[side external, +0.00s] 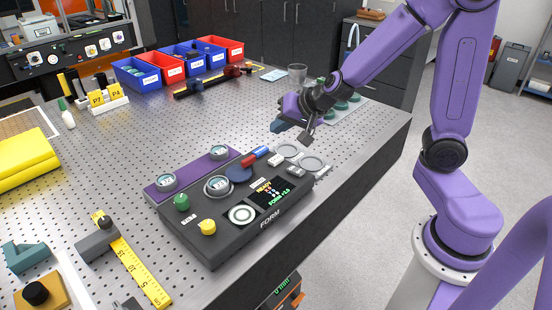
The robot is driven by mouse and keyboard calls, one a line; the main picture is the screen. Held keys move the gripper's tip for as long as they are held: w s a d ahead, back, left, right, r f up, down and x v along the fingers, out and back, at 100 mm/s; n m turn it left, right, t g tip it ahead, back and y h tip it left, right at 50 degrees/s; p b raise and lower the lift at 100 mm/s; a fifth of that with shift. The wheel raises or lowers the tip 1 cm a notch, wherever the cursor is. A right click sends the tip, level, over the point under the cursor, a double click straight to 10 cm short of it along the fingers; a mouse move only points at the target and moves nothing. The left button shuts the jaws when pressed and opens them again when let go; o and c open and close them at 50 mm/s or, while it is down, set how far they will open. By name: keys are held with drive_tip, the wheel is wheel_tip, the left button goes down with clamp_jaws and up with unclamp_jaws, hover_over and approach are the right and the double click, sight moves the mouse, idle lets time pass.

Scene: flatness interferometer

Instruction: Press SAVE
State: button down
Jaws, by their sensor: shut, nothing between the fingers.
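A dark control box (214,250) marked FORM sits near the table's front edge. On the box are a green knob (181,202), a yellow knob (208,227), a round white-ringed control (242,214) and a gauge (218,186). A red-and-blue part (255,157) and a pale block (276,160) lie at its far right end. I cannot read which control is SAVE. My gripper (306,139) is shut and empty, above the table just beyond the box's right end, apart from the controls.
Round grey rings (312,163) lie beside the box, below my gripper. A tray with green round pieces (345,107) and a clear cup (297,73) stand behind. Blue and red bins (137,77) are at the back. A yellow ruler (140,270) lies left. The perforated tabletop's middle is clear.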

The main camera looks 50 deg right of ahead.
sight(280, 160)
drive_tip(key=shift+f, duration=3)
drive_tip(key=shift+f, duration=0.15)
drive_tip(key=shift+f, duration=0.3)
drive_tip(key=shift+f, duration=0.45)
idle(0.4)
idle(0.4)
drive_tip(key=shift+r, duration=0.9)
drive_tip(key=shift+r, duration=2.5)
